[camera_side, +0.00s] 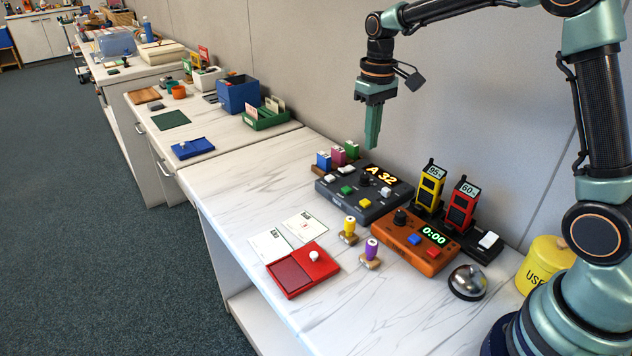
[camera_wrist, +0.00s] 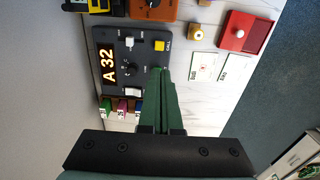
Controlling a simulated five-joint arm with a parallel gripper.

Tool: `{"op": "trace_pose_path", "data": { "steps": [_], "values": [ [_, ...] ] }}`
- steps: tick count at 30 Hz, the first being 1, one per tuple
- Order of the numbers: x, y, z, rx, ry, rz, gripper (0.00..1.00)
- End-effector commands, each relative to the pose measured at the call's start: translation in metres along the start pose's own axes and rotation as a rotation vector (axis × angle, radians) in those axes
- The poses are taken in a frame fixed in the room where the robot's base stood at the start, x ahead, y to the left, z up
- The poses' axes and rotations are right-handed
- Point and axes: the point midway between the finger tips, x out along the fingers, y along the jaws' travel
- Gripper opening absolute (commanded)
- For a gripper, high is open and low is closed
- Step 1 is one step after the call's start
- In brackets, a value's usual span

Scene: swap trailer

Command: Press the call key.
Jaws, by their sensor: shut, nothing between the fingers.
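The dark grey call console (camera_side: 385,195) lies on the marbled counter, with a lit display reading "A 32", a black knob and several keys. Its yellow key (camera_side: 365,203) is at the near edge; in the wrist view the small label beside this yellow key (camera_wrist: 159,45) seems to read CALL. A green key (camera_side: 347,190) and white keys are also on the console. My gripper (camera_side: 372,147) is shut and empty, pointing down above the console, apart from it. In the wrist view my gripper (camera_wrist: 165,70) covers part of the console's key edge.
An orange timer (camera_side: 412,243) reading 0:00, yellow (camera_side: 429,188) and red (camera_side: 461,205) handsets and a bell (camera_side: 467,282) stand to the right. Two stamps, cards and a red ink pad (camera_side: 303,270) lie in front. Small colored blocks (camera_side: 338,157) stand behind left.

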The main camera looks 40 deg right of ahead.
Motion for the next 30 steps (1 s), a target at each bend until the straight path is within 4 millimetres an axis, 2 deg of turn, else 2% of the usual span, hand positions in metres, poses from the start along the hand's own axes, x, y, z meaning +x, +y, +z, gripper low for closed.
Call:
{"op": "trace_pose_path", "data": {
  "steps": [14,20,30],
  "values": [
    [0.006,0.0,-0.001,0.0,-0.004,0.0,0.0],
    [0.035,0.0,0.001,0.0,-0.008,-0.001,0.0],
    [0.101,0.0,0.001,0.0,-0.008,-0.001,0.0]
  ]
}}
